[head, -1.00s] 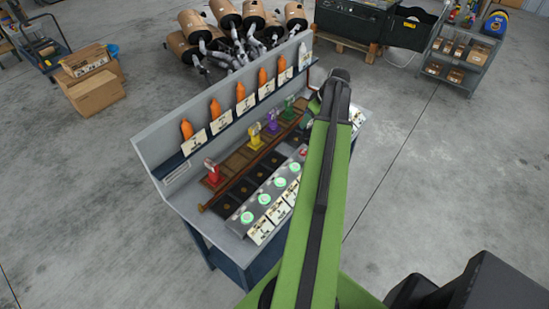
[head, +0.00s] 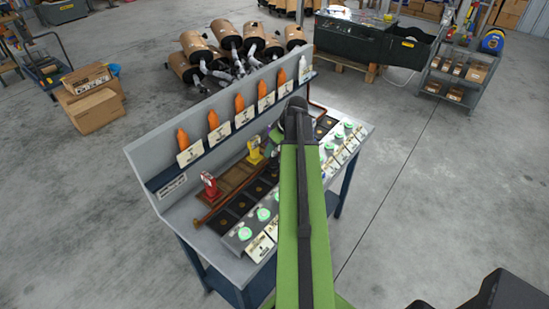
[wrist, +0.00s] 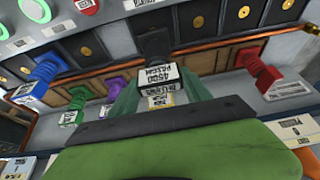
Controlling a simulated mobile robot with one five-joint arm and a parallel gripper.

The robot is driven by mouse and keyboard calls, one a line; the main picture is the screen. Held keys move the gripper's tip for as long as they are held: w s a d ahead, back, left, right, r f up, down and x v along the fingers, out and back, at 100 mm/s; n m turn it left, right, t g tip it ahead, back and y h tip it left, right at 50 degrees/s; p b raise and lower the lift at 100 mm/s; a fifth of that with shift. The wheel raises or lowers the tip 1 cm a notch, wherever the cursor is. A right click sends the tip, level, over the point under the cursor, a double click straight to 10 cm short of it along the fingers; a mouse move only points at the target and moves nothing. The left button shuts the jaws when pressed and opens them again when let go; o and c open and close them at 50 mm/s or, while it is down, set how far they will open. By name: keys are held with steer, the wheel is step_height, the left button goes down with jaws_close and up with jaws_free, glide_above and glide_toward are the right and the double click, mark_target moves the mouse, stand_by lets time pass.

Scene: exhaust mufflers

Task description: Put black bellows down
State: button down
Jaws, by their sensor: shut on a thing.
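The black bellows (wrist: 155,41) is between the green fingers of my gripper (wrist: 152,92), which is shut on it. In the wrist view it stands out beyond the fingertips, over the row of black pads with gold centres (wrist: 92,45). Printed labels show at the fingertips. I cannot tell whether its end touches a pad. In the head view my arm hides the bellows and the fingers; the arm's end (head: 297,106) is over the bench (head: 240,268), right of the yellow bellows (head: 254,150).
A red bellows (head: 209,185) stands on the wooden rack; purple (wrist: 115,86), green (wrist: 77,101) and blue (wrist: 40,76) ones show in the wrist view. Lit green buttons (head: 262,214) line the front. Orange bottles (head: 183,139) stand on the rear shelf.

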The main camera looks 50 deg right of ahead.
mark_target(276, 151)
step_height(276, 151, down, 4)
steer(key=b, duration=0.4)
steer(key=shift+f, duration=0.15)
steer(key=shift+r, duration=0.25)
steer(key=shift+f, duration=0.15)
steer(key=shift+c, duration=2.4)
jaws_free()
steer(key=shift+s+r+p, duration=0.1)
steer(key=shift+r+p, duration=0.45)
steer(key=shift+p, duration=0.05)
steer(key=p+v, duration=1)
steer(key=v, duration=0.1)
